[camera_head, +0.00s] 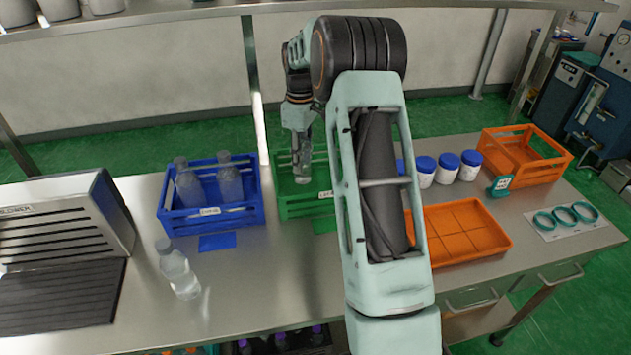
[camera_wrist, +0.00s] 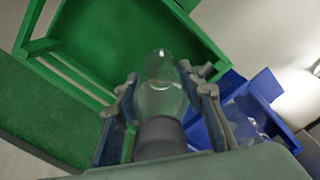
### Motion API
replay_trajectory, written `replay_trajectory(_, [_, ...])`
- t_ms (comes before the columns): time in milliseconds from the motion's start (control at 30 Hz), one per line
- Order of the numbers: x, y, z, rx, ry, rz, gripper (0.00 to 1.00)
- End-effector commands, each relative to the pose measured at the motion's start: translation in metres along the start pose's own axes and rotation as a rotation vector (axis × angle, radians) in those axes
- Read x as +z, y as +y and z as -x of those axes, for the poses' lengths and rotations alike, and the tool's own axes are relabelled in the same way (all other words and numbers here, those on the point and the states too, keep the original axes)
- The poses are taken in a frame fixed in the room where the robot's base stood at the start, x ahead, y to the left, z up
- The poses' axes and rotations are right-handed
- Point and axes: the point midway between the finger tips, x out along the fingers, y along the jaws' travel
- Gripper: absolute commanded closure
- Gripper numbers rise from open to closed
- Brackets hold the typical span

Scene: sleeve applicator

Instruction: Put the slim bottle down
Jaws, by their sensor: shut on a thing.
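In the head view the bottle (camera_head: 302,173) points down over the green crate (camera_head: 290,209). The wrist view shows the green crate (camera_wrist: 75,75) beyond the bottle. I cannot tell whether the bottle touches the crate floor. My arm hides the crate's right part.
A blue crate (camera_head: 209,219) with two bottles stands left of the green crate. Another clear bottle (camera_head: 178,270) stands on the steel table in front. White jars with blue lids (camera_head: 447,168), an orange tray (camera_head: 462,233) and an orange crate (camera_head: 535,168) lie to the right.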

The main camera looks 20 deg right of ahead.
Motion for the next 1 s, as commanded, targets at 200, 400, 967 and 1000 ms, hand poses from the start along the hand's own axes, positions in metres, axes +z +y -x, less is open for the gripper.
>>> replay_trajectory(200, [0.0, 0.001, -0.032, 0.001, -0.001, -0.001, 0.97])
replay_trajectory(400, [0.001, 0.0, -0.05, -0.001, -0.002, -0.001, 0.97])
replay_trajectory(967, [0.001, 0.001, -0.076, 0.001, 0.0, -0.001, 0.62])
replay_trajectory(1000, [0.001, 0.001, -0.076, 0.001, 0.0, -0.001, 0.57])
